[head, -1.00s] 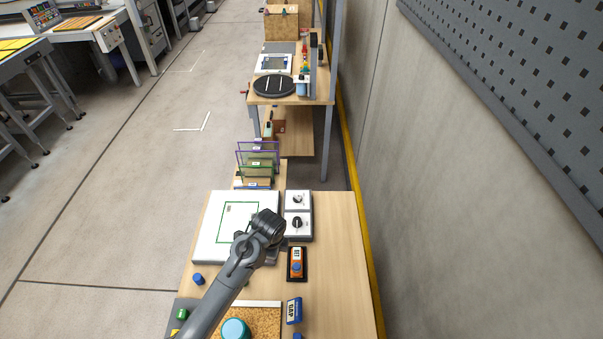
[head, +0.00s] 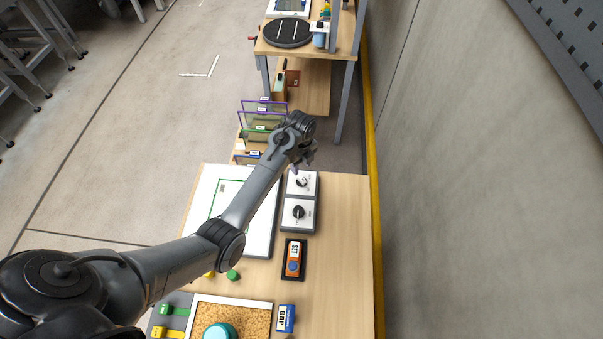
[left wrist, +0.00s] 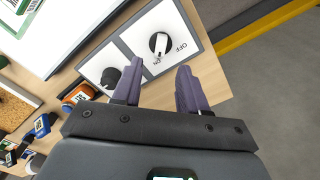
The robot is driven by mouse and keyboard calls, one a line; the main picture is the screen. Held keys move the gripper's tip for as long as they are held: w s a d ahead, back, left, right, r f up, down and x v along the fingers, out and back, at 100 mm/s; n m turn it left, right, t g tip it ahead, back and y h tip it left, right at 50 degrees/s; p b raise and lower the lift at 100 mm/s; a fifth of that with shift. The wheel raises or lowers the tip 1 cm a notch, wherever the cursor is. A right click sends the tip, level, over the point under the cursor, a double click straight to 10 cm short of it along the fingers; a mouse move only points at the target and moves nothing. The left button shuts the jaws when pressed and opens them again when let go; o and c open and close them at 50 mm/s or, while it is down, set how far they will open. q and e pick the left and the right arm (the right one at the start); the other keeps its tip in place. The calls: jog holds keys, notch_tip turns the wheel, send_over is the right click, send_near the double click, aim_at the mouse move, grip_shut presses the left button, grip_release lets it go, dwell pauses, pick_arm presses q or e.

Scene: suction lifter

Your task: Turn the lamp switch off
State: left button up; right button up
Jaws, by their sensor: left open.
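The switch box (head: 284,222) stands on the wooden bench with two white panels, each bearing a knob. The far knob (head: 301,182) is a black dial with a white lever. In the left wrist view this knob (left wrist: 158,43) has "OFF" lettering on one side, and its lever points toward a smaller label that looks like "ON". The near knob (left wrist: 110,77) is all black. My left gripper (head: 308,160) is above the far end of the box. In the left wrist view its fingers (left wrist: 158,84) are open, empty and apart from the far knob. My right gripper is not in view.
A white board (head: 202,205) lies left of the box. An orange device (head: 294,258) sits in a dark holder nearer me. A blue box (head: 286,318) and a cork tray (head: 262,303) are at the front. Upright frames (head: 249,112) stand beyond. The bench's right side is clear.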

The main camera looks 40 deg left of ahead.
aim_at(301, 178)
pick_arm(q)
notch_tip(301, 178, down, 8)
jog(key=shift+r, duration=0.15)
dwell(0.4)
grip_shut()
